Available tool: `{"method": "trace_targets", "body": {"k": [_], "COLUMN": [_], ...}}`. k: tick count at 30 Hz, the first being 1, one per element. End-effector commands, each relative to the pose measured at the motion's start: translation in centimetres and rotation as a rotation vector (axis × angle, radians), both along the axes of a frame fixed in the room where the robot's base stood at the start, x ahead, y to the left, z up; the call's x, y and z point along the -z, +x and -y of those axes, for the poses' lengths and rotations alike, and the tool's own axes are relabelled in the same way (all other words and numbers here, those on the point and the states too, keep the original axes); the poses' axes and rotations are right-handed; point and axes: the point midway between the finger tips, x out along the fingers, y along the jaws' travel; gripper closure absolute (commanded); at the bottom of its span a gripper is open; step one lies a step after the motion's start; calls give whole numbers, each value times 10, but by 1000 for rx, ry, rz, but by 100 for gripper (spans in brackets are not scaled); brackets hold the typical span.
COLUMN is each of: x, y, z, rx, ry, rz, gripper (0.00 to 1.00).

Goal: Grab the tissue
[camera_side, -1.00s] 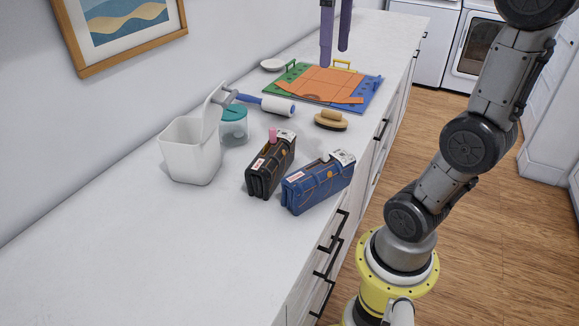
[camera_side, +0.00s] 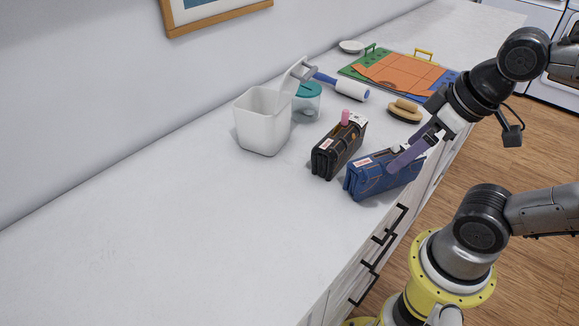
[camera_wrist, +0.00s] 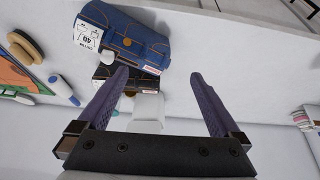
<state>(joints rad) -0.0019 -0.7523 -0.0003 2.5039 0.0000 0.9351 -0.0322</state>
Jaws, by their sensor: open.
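A blue jeans-style pouch or box (camera_side: 365,178) stands near the counter's front edge, with a small white tuft (camera_side: 396,149), possibly tissue, at its top. Beside it stands a similar black one (camera_side: 330,155) with a pink piece (camera_side: 345,117) sticking up. My gripper (camera_side: 393,166) is at the blue one; a purple finger overlaps it in the side view, and contact cannot be told. In the wrist view the blue one (camera_wrist: 145,35) lies ahead and left of my open, empty gripper (camera_wrist: 158,75), with the black one (camera_wrist: 112,84) partly hidden behind it.
A white open bin (camera_side: 262,122) and a teal-lidded jar (camera_side: 307,103) stand behind the pouches. The near-left counter (camera_side: 170,230) is clear.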

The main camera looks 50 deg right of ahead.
Motion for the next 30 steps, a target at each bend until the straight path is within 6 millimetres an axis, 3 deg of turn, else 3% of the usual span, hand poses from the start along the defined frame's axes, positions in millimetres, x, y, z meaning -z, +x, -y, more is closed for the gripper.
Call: {"method": "trace_targets", "body": {"k": [11, 17, 28, 30], "x": [-4, -5, -2, -10], "y": [8, 8, 2, -1], "z": [0, 0, 0, 0], "rx": [32, 31, 31, 31], "ry": [16, 16, 14, 14], "rz": [37, 37, 6, -20], "gripper": [0, 34, 35, 35]}}
